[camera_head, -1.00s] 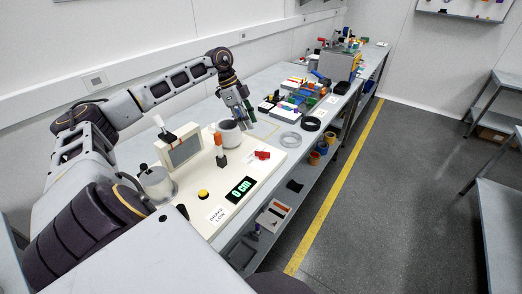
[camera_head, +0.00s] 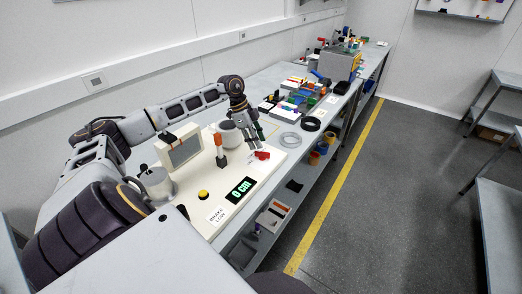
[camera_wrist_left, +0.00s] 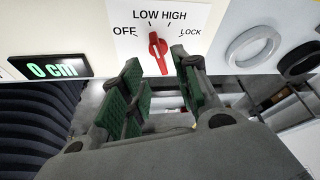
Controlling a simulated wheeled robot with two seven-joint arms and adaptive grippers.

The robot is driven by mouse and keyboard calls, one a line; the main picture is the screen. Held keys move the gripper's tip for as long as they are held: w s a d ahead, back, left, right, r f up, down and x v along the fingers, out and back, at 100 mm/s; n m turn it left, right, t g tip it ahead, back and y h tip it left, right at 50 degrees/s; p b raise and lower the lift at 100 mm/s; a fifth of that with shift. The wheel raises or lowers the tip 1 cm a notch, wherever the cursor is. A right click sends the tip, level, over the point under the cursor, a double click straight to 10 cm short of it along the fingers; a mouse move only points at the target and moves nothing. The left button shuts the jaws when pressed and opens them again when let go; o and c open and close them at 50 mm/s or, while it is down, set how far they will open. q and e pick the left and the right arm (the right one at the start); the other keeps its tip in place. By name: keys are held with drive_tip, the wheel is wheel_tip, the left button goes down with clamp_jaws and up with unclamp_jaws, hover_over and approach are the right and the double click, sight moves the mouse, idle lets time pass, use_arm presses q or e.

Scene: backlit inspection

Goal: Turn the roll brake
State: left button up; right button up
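The roll brake is a red knob (camera_head: 262,155) on the cream panel (camera_head: 232,190), at its right end. In the left wrist view the red knob (camera_wrist_left: 157,52) stands nearly upright, leaning slightly, on a white plate (camera_wrist_left: 185,15) marked OFF, LOW, HIGH and LOCK. Its upper end is near LOW; I cannot tell which end is the pointer. My left gripper (camera_head: 255,142) hangs just above and behind the knob. Its green-padded fingers (camera_wrist_left: 160,88) are open, with the knob seen beyond the gap between them, apparently untouched. My right gripper is not in view.
A display (camera_head: 241,190) reads 0 cm; a card (camera_head: 217,216) appears to say BRAKE LOW. A grey ring (camera_head: 291,139) lies to the right.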

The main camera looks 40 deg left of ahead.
sight(262, 152)
use_arm(q)
drive_tip(key=shift+x, duration=2.6)
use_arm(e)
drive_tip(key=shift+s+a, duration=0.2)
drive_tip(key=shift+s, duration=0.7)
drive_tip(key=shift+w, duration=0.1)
use_arm(q)
drive_tip(key=shift+c, duration=0.7)
clamp_jaws()
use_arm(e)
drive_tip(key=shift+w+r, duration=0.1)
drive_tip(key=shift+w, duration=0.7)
